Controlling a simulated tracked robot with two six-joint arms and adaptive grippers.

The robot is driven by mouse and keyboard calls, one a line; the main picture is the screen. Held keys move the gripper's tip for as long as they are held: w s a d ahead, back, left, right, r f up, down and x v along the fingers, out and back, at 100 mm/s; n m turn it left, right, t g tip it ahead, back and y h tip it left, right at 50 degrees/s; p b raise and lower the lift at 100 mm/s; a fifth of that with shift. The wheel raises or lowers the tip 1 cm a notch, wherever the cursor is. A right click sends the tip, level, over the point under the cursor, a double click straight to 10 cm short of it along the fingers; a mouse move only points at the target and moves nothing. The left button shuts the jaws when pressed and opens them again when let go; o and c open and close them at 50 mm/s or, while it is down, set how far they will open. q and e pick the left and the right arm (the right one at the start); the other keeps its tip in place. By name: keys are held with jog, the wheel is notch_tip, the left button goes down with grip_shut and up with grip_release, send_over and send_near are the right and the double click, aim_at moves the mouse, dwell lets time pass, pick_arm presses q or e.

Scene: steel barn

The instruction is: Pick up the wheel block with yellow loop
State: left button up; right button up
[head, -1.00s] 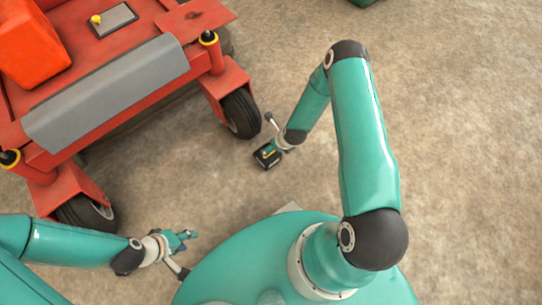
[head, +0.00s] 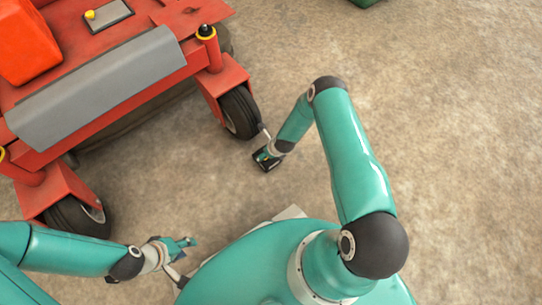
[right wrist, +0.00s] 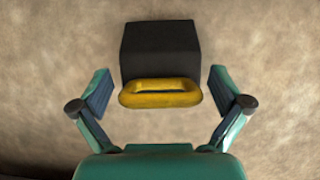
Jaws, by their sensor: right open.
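The wheel block (right wrist: 160,50) is a dark block with a yellow loop (right wrist: 162,93) on its near side. In the right wrist view it lies on the floor, with the loop between the fingers. My right gripper (right wrist: 162,95) is open, one finger on each side of the loop, with a gap on both sides. In the head view the wheel block (head: 265,162) is small and partly hidden by my right gripper (head: 268,152), close to a mower wheel. My left gripper (head: 188,242) is at lower left, away from the block; its finger opening is too small to tell.
A red mower (head: 120,85) with a grey footplate fills the upper left. Its front wheel (head: 240,112) stands just up and left of the block. Another front wheel (head: 78,215) is near my left arm. The concrete floor at right is clear.

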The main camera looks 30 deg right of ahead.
jog(key=shift+b+x, duration=0.3)
jog(key=shift+x, duration=0.95)
jog(key=shift+r, duration=0.1)
jog(key=c, duration=1.2)
jog(key=shift+r, duration=0.1)
